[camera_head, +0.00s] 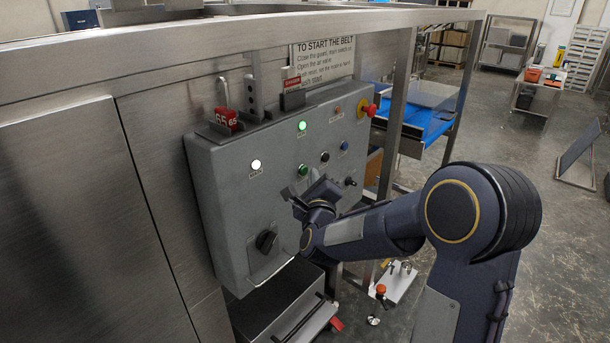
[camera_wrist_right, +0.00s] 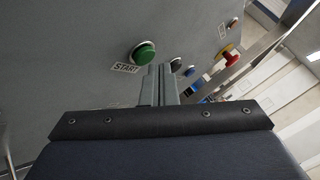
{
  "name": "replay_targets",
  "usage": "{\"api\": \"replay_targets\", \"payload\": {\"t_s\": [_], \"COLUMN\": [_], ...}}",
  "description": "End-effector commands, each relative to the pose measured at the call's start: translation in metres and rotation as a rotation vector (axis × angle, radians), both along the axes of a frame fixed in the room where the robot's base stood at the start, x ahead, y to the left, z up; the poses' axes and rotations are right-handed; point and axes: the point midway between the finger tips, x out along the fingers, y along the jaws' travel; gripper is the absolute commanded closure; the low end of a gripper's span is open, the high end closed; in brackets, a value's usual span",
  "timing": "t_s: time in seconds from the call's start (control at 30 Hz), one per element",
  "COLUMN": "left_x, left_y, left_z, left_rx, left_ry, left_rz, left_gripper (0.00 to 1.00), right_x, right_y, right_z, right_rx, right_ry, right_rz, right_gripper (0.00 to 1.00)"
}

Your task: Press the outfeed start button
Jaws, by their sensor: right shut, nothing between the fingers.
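The green start button (camera_head: 303,171) sits on the sloping face of the grey control box (camera_head: 222,190), in the middle. In the right wrist view the green button (camera_wrist_right: 144,52) stands left of the fingertips, with a START label (camera_wrist_right: 126,68) beside it. My right gripper (camera_head: 297,198) is just in front of the panel, below the button in the head view. Its two fingers (camera_wrist_right: 160,72) are together and empty. Their tips look close to the button but apart from it; whether they touch the panel I cannot tell. My left gripper is not in view.
Near the button are a black button (camera_head: 324,157), a blue button (camera_head: 345,146), a small black knob (camera_head: 350,181) and a red emergency stop (camera_head: 368,110). A black rotary switch (camera_head: 266,241) is lower left. White (camera_head: 256,164) and green (camera_head: 302,126) lamps are lit. A steel frame post (camera_head: 395,110) stands right.

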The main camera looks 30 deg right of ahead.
Motion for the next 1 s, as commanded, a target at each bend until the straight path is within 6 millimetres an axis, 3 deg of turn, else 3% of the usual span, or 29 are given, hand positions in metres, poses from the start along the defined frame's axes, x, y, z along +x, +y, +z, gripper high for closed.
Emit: {"api": "replay_targets", "payload": {"t_s": [0.47,1.0], "left_x": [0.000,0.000], "left_y": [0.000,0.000], "left_z": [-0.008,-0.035], "left_rx": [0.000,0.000], "left_ry": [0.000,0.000], "left_rz": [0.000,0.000], "left_gripper": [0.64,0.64], "right_x": [-0.008,-0.051], "right_y": [-0.004,-0.021], "right_z": [-0.002,-0.001], "right_rx": [0.000,0.001], "right_ry": [0.001,0.000], "right_rz": [-0.001,0.001], "right_gripper": [1.00,1.00]}}
